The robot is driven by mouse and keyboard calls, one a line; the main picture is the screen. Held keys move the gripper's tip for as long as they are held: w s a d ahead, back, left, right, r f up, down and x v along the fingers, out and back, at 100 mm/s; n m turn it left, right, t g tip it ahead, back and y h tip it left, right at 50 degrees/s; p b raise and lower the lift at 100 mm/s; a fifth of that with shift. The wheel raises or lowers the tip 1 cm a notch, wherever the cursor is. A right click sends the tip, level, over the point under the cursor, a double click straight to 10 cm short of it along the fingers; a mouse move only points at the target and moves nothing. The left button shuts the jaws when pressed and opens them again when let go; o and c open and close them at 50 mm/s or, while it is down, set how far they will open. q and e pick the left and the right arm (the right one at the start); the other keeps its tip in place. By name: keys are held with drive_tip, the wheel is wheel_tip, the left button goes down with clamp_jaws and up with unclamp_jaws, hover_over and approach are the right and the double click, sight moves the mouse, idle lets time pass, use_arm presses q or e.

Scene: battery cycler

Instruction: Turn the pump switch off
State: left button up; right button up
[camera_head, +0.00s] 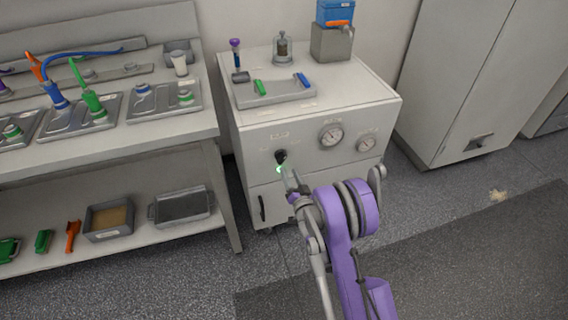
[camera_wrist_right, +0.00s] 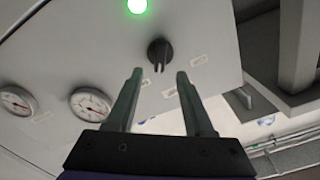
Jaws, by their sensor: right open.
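The pump switch (camera_head: 281,156) is a small black rotary knob on the front panel of the white cabinet (camera_head: 255,141). The knob also shows in the right wrist view (camera_wrist_right: 160,52), just beyond the gap between my fingertips. A green light (camera_wrist_right: 137,6) glows beside the knob; it also shows in the head view (camera_head: 279,169), just below the knob. My right gripper (camera_wrist_right: 158,74) is open and empty, in front of the panel and apparently apart from the knob. In the head view my right gripper (camera_head: 285,180) is partly hidden by its own wrist. My left gripper is out of view.
Two round gauges (camera_head: 331,135) (camera_head: 367,144) sit right of the knob. A tray (camera_head: 272,95) with tools and a blue-topped box (camera_head: 332,38) stand on the cabinet. A workbench (camera_head: 175,129) is at left, a tall cabinet (camera_head: 455,80) at right.

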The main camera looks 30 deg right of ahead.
sight(283, 159)
drive_tip(key=x, duration=0.5)
drive_tip(key=shift+w, duration=0.2)
clamp_jaws()
